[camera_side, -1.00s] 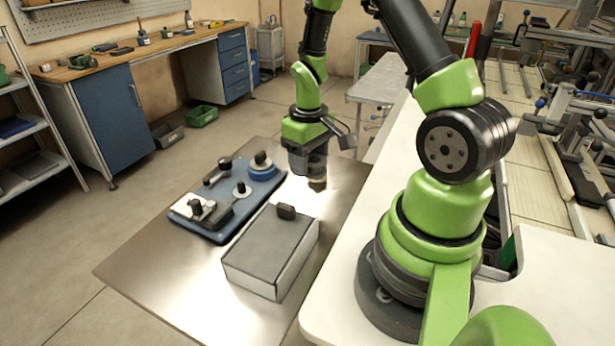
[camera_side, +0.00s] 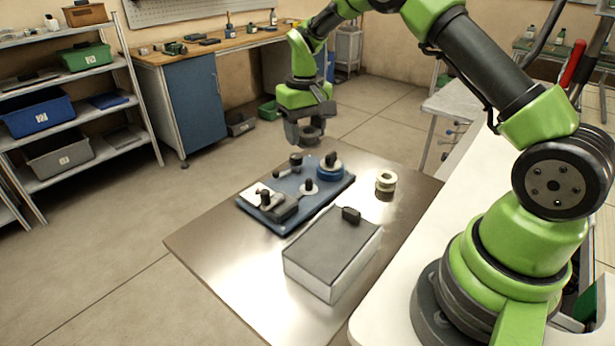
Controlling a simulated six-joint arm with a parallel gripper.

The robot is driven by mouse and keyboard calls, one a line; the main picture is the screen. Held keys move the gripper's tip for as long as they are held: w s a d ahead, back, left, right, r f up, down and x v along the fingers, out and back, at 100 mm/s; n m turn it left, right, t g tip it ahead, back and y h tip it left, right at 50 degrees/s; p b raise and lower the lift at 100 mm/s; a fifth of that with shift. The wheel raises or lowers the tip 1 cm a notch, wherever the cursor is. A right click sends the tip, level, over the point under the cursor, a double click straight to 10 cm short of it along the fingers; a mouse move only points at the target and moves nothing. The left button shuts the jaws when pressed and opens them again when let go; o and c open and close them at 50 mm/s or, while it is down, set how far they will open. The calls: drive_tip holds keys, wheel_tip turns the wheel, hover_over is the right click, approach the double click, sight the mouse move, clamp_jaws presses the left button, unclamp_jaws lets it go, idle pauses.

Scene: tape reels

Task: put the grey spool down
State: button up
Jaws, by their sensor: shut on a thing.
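My gripper (camera_side: 305,143) is shut on the grey spool (camera_side: 312,129), which shows between the fingers, partly hidden by them. It is held in the air, in the picture above the back edge of the blue board (camera_side: 252,213). The board lies on the metal table and carries black-topped posts. A blue spool (camera_side: 326,173) sits around the post at the board's back right corner.
A grey box (camera_side: 330,250) with a black knob on its lid stands in front of the board. The metal table (camera_side: 225,265) is bare at the front left. A white bench carries my base at right. Shelves and a workbench stand farther back.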

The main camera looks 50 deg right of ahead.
wheel_tip(320, 180, down, 8)
idle(0.4)
drive_tip(key=shift+f, duration=0.1)
drive_tip(key=shift+f, duration=0.4)
drive_tip(key=shift+f, duration=0.1)
drive_tip(key=o, duration=0.9)
